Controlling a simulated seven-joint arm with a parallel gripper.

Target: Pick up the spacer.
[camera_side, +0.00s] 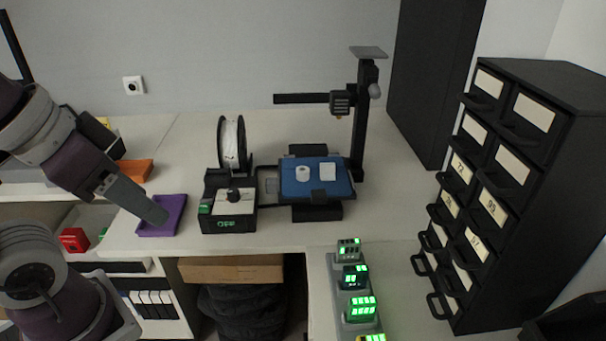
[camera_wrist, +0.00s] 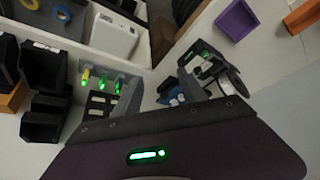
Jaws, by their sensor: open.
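A small white ring-like cylinder (camera_side: 303,173), which looks like the spacer, stands on the blue bed (camera_side: 290,188) of a 3D printer. A white block (camera_side: 327,172) sits just right of it, apart. My gripper (camera_side: 156,212) is well to the left of the printer, in front of or over a purple tray (camera_side: 172,226); its height above the tray is hard to tell. In the wrist view my gripper (camera_wrist: 160,92) shows two fingers spread apart with nothing between them. The bed is mostly hidden there, and the cylinder cannot be made out clearly.
The printer's upright post (camera_side: 361,125) and sideways arm (camera_side: 300,98) stand behind and above the bed. A control box (camera_side: 230,222) and a white filament spool (camera_side: 231,143) are left of it. A black drawer cabinet (camera_side: 520,180) is at right. Green-lit modules (camera_side: 361,308) stand in front.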

